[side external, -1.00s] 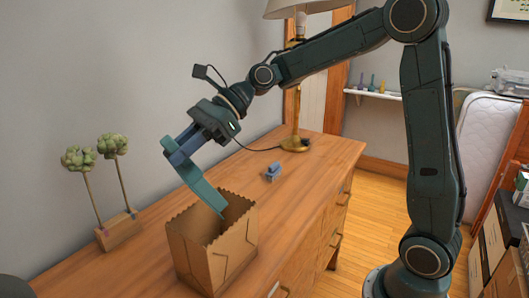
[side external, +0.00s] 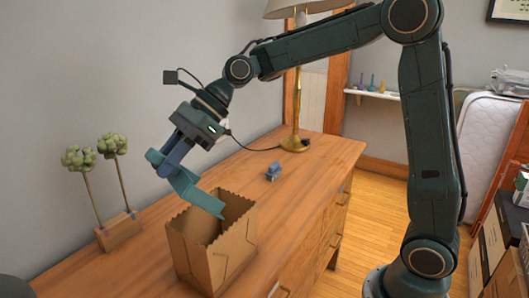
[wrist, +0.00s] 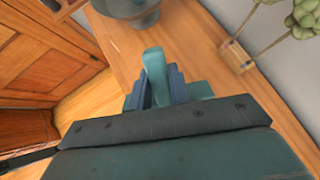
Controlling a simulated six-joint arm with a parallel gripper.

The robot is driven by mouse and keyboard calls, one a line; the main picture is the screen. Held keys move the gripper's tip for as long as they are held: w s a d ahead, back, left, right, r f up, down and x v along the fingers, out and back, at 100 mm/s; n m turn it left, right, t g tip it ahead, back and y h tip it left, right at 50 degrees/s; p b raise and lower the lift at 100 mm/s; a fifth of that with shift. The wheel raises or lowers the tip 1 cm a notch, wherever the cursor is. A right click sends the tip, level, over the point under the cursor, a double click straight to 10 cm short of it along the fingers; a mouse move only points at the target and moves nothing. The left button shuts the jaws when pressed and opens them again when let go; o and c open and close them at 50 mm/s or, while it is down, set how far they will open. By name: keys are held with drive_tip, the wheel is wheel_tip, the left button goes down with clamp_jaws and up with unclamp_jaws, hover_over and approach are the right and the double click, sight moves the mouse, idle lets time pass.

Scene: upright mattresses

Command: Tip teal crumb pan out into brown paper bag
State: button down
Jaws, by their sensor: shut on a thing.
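The teal crumb pan (side external: 190,189) is held by my gripper (side external: 171,166), which is shut on its upper left end in the side view. The pan slopes down to the right, with its lower end over the open mouth of the brown paper bag (side external: 213,254). The bag stands upright on the wooden dresser, its jagged rim open. The wrist view shows part of the teal pan (wrist: 155,75) between blue-grey fingers (wrist: 172,88). The bag is not clear there. I cannot see any crumbs or the bag's floor.
A wooden block with two green ball-topped stems (side external: 119,233) stands left of the bag. A small blue-grey object (side external: 273,171) and a brass lamp (side external: 295,143) are farther back on the dresser (side external: 300,206). Bare dresser top lies right of the bag.

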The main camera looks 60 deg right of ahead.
sight(147, 154)
drive_tip(key=shift+w+a+f, duration=0.1)
drive_tip(key=shift+a, duration=0.1)
drive_tip(key=shift+w+a+f+g+h, duration=0.25)
drive_tip(key=shift+a+f+h, duration=0.25)
drive_tip(key=shift+a+h, duration=0.15)
drive_tip(key=shift+w+a+f+g+h, duration=0.25)
drive_tip(key=shift+a+f+h, duration=0.3)
drive_tip(key=shift+h, duration=0.1)
drive_tip(key=shift+r, duration=0.15)
drive_tip(key=shift+r, duration=2.4)
drive_tip(key=shift+h, duration=0.3)
drive_tip(key=shift+g+h, duration=0.6)
drive_tip(key=shift+h, duration=0.7)
drive_tip(key=shift+h, duration=0.3)
